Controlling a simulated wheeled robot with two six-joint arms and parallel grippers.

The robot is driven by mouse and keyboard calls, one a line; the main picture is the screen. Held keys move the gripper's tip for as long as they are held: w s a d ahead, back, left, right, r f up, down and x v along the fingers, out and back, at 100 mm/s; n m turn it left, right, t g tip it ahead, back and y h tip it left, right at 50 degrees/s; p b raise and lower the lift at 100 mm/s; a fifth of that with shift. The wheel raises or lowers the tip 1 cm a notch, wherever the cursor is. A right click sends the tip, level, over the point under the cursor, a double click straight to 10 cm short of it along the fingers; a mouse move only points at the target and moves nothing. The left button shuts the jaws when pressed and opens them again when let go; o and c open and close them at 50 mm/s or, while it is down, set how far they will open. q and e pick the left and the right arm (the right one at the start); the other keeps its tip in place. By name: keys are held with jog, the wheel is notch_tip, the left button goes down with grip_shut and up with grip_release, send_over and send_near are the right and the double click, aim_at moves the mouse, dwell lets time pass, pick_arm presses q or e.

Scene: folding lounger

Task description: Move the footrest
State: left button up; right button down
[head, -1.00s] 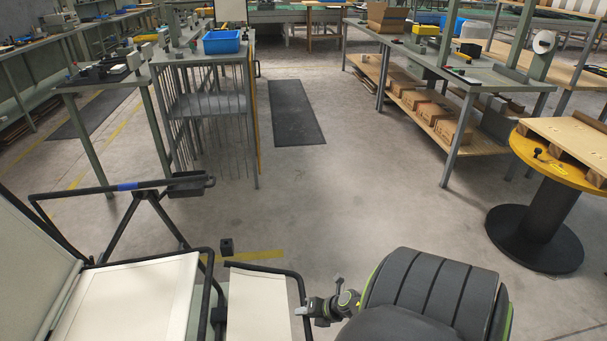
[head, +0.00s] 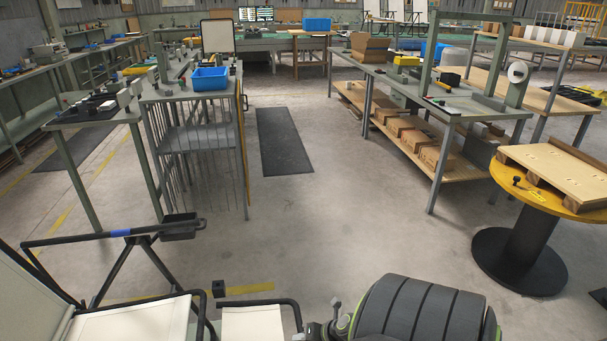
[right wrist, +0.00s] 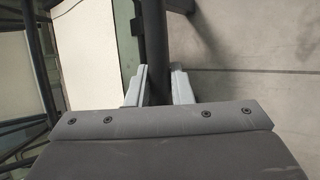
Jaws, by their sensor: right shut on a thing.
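The folding lounger has cream panels in a black tube frame. Its footrest (head: 252,322) is the small cream panel at the bottom of the head view, right of the seat panel (head: 135,322); its lower part is cut off by the picture edge. My right gripper (right wrist: 160,76) is shut on the footrest's black side tube (right wrist: 154,35), which runs between its two pale fingers in the right wrist view. In that view a cream panel (right wrist: 88,55) shows left of the tube. My left gripper is not in view.
A small black block (head: 218,288) is on the floor beyond the footrest. A round yellow-topped table (head: 520,190) stands at the right with a wooden pallet on it. Workbenches stand further back at left and right. The floor between them is clear, with a dark mat (head: 285,140).

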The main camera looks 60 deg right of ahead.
jog(key=shift+w+a+r, duration=0.1)
jog(key=shift+w, duration=0.15)
jog(key=c, duration=1.6)
grip_release()
jog(key=shift+o, duration=0.2)
jog(key=p+v, duration=0.2)
jog(key=v, duration=1.5)
jog(key=shift+s+r, duration=0.15)
jog(key=shift+r, duration=0.05)
